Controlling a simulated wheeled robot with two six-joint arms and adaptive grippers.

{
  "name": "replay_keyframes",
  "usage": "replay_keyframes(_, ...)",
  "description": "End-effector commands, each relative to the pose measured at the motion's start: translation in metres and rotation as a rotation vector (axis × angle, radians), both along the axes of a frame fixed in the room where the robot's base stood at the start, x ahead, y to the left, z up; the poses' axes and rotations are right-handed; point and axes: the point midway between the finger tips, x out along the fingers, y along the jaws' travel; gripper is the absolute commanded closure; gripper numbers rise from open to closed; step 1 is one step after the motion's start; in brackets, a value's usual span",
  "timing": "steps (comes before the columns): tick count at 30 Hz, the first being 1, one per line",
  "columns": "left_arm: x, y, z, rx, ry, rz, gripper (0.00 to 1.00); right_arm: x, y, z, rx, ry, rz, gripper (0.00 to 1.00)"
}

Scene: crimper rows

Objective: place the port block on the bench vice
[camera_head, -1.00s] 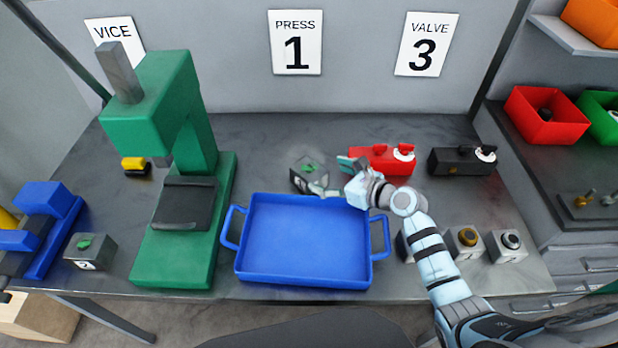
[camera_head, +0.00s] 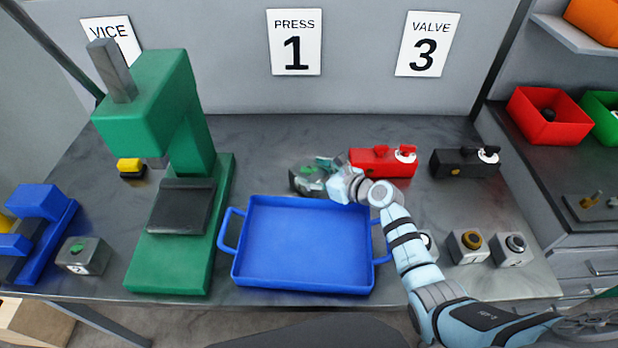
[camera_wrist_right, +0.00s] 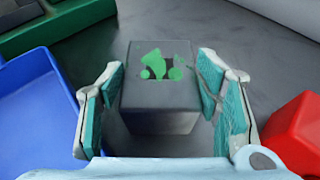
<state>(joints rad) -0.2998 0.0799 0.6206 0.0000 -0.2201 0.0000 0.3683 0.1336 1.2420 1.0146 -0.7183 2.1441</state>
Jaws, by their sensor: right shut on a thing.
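A grey port block with a green shape on top (camera_head: 307,180) stands on the bench behind the blue tray. It also shows in the right wrist view (camera_wrist_right: 160,92), between the two teal finger pads. My right gripper (camera_head: 322,172) is shut on this block, a finger on each side; its fingers show large in the wrist view (camera_wrist_right: 165,110). The arm partly hides the block in the head view. The blue bench vice (camera_head: 40,232) is at the far left edge, partly cut off by the frame. My left gripper is not in view.
A tall green press (camera_head: 140,250) stands between the vice and the blue tray (camera_head: 303,290). Another grey block with a green top (camera_head: 84,257) sits right of the vice. Red (camera_head: 375,165) and black (camera_head: 462,164) valve units stand right of the gripper. More grey blocks (camera_head: 467,248) sit front right.

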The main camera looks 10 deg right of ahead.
Motion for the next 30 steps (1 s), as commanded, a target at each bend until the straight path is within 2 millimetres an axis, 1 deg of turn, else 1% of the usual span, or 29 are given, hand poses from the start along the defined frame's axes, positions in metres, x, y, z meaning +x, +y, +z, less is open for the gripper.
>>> replay_keyframes(1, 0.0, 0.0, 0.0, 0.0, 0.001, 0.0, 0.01, 0.0, 0.0, -0.001, -0.001, 0.001, 0.0, 0.97)
replay_keyframes(2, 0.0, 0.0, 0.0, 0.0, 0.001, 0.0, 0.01, 0.0, 0.0, -0.001, -0.001, 0.001, 0.0, 1.0)
replay_keyframes(11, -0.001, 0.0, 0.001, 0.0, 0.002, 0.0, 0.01, 0.001, 0.0, 0.004, 0.0, -0.003, -0.001, 1.0)
replay_keyframes(14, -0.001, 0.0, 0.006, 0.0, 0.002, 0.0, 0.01, 0.001, 0.0, 0.011, 0.0, -0.004, 0.001, 1.0)
replay_keyframes(16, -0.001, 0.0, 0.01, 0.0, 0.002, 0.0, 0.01, 0.001, 0.0, 0.022, 0.001, -0.005, 0.0, 1.0)
replay_keyframes(20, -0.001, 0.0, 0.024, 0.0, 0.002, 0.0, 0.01, 0.001, 0.0, 0.052, -0.001, -0.009, 0.0, 1.0)
replay_keyframes(23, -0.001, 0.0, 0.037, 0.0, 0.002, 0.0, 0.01, 0.001, 0.0, 0.085, 0.0, -0.011, 0.001, 1.0)
replay_keyframes(24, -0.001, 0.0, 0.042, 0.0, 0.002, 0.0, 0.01, 0.001, 0.0, 0.1, -0.001, -0.011, 0.0, 1.0)
replay_keyframes(27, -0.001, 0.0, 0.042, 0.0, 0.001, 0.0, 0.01, 0.001, 0.0, 0.133, -0.001, -0.013, 0.001, 1.0)
replay_keyframes(30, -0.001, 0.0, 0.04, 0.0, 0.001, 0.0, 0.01, 0.001, 0.0, 0.16, 0.001, -0.011, 0.001, 1.0)
